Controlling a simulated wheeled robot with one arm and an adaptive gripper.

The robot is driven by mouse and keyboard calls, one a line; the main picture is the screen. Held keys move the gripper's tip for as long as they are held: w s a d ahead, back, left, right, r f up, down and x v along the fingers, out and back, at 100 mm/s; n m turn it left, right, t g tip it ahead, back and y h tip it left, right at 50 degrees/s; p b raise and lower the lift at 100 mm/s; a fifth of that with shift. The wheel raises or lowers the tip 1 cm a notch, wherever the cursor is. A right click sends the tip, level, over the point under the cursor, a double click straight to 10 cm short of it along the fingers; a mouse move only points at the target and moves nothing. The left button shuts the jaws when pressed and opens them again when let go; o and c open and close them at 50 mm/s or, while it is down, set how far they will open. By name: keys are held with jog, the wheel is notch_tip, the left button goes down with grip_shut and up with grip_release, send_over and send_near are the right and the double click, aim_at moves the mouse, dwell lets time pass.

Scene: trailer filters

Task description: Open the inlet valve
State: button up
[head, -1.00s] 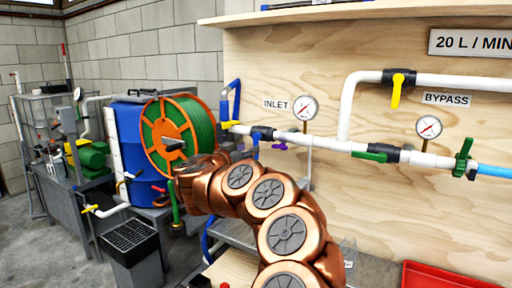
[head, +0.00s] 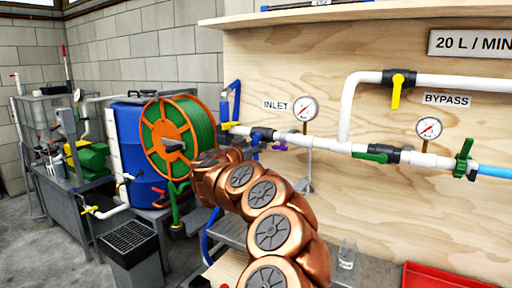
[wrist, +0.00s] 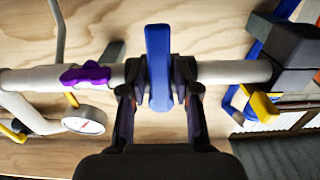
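The inlet valve (head: 262,134) sits on the white pipe by the INLET label and the left gauge, with a dark body. Its blue handle (wrist: 158,60) shows large in the wrist view, lying straight across the pipe. My gripper (wrist: 160,95) is open, with one dark finger on each side of the blue handle and a visible gap to it on both sides. In the head view my copper arm reaches toward the valve, and the gripper's fingers are mostly hidden behind it.
A purple handle (wrist: 85,75) is close beside the gripper on the pipe, near the gauge (wrist: 84,120). A yellow handle (wrist: 262,105) is on the other side. A green hose reel (head: 180,135) stands left of my arm. A clear glass (head: 347,254) stands on the bench.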

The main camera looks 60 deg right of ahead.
grip_shut()
